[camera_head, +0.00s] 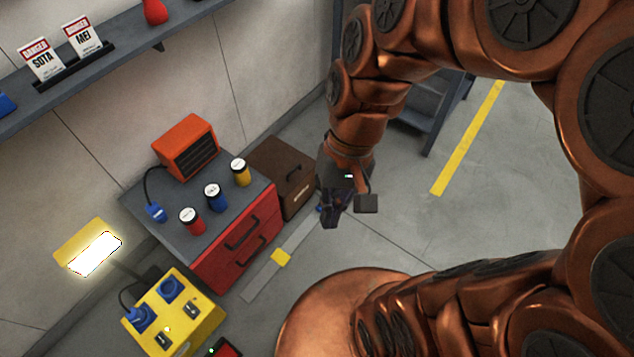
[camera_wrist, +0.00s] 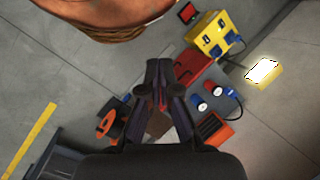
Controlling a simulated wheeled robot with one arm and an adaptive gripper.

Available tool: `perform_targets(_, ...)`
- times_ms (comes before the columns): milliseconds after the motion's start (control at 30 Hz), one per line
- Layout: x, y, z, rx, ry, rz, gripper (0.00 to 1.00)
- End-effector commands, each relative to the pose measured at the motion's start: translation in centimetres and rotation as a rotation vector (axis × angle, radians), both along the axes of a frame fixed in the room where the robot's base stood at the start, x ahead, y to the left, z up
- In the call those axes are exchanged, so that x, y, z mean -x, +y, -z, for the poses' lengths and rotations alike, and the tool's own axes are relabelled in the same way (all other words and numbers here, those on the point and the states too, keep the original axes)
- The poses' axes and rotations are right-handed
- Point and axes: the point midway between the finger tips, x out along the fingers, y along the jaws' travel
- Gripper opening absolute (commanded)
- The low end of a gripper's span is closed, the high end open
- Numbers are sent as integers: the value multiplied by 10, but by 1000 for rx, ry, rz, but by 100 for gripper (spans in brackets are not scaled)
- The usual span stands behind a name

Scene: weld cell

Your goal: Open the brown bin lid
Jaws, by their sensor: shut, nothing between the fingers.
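The brown bin (camera_head: 270,158) stands on the floor against the wall, just right of the red cabinet. Its lid lies flat and closed, with a dark handle (camera_head: 294,171) near the front edge and a small pale label on the front face. My gripper (camera_head: 331,222) is shut and empty, pointing down in front and to the right of the bin, apart from it. In the wrist view, my gripper's dark fingers (camera_wrist: 158,70) come together at the tips, and a brown patch that looks like the bin (camera_wrist: 158,124) shows between them, partly hidden.
The red cabinet (camera_head: 236,240) carries an orange heater (camera_head: 186,146) and red, blue and yellow cans. A yellow power box (camera_head: 190,318) and a lit lamp (camera_head: 95,254) stand left. A shelf (camera_head: 140,45) runs above.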

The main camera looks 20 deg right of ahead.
Motion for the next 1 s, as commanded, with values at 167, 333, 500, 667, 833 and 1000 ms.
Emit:
perform_targets(167, -37, 36, 41, -146, 68, 97, 0)
perform_targets(333, -75, 65, 70, -283, 137, 207, 0)
perform_targets(500, -119, 87, 99, -411, 199, 331, 0)
perform_targets(667, -163, 100, 131, -524, 266, 463, 0)
perform_targets(833, -214, 104, 169, -638, 329, 616, 0)
perform_targets(1000, -267, 97, 215, -740, 392, 783, 0)
